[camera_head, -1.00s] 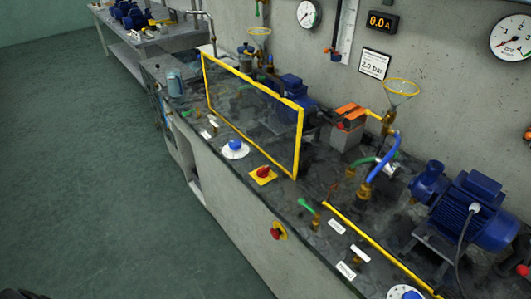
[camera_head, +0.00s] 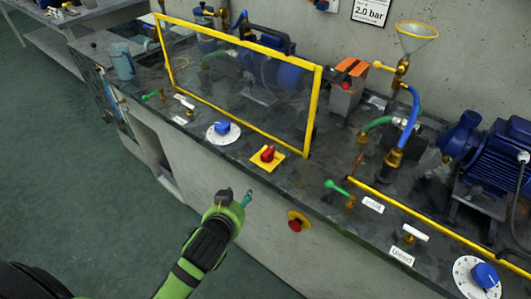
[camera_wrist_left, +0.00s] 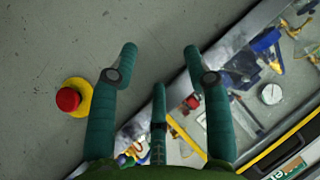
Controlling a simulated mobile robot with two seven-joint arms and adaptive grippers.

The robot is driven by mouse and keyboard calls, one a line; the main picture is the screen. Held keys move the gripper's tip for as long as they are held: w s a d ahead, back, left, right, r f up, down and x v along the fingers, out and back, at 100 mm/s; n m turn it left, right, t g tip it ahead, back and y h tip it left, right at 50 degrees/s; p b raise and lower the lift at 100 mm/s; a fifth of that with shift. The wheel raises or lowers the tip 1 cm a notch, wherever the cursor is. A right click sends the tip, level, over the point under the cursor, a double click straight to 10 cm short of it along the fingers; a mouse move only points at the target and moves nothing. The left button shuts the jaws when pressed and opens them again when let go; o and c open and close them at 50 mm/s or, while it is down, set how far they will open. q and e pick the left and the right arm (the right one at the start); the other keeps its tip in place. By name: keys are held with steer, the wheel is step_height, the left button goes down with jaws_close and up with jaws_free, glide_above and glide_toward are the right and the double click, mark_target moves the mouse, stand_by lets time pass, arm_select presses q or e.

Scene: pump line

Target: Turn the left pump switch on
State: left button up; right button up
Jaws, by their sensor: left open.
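A red rotary switch (camera_head: 267,154) on a yellow plate sits on the bench top, in front of the yellow-framed clear screen. Behind that screen stands the left blue pump (camera_head: 283,75). The switch handle's exact angle is too small to read. My left gripper (camera_head: 237,196) is open and empty, in front of the bench's front face, below and left of the red switch and apart from it. In the left wrist view its spread fingers (camera_wrist_left: 160,55) have nothing between them. My right gripper is not in view.
A red emergency button (camera_head: 296,222) on a yellow base is on the bench front, right of my gripper; it also shows in the left wrist view (camera_wrist_left: 68,99). A blue knob (camera_head: 222,128) and a green-handled valve (camera_head: 338,188) flank the switch. The yellow-framed screen (camera_head: 315,100) stands behind.

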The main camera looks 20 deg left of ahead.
arm_select(q)
steer(key=w+d+r+m+t+h, duration=0.2)
steer(key=d+r+m+t+h, duration=0.1)
steer(key=r, duration=0.5)
steer(key=w+d+r+m+t+h, duration=0.2)
steer(key=w+d+r+m+t, duration=0.15)
steer(key=r, duration=0.55)
steer(key=w+d+r+m+t+h, duration=0.2)
steer(key=r+m+t+h, duration=0.1)
steer(key=r, duration=0.5)
steer(key=s+d+r+m+g+h, duration=0.25)
steer(key=d+m+g+h, duration=0.4)
steer(key=m, duration=0.45)
steer(key=s+d+r+m+g+h, duration=0.25)
steer(key=d+m+g+h, duration=0.4)
steer(key=m, duration=0.35)
steer(key=m+g+y, duration=0.4)
steer(key=m+y, duration=0.2)
steer(key=y, duration=1.2)
glide_toward(266, 150)
steer(key=f, duration=0.2)
steer(key=shift+w+d+f, duration=0.15)
steer(key=shift+w, duration=0.35)
steer(key=shift+x, duration=3.15)
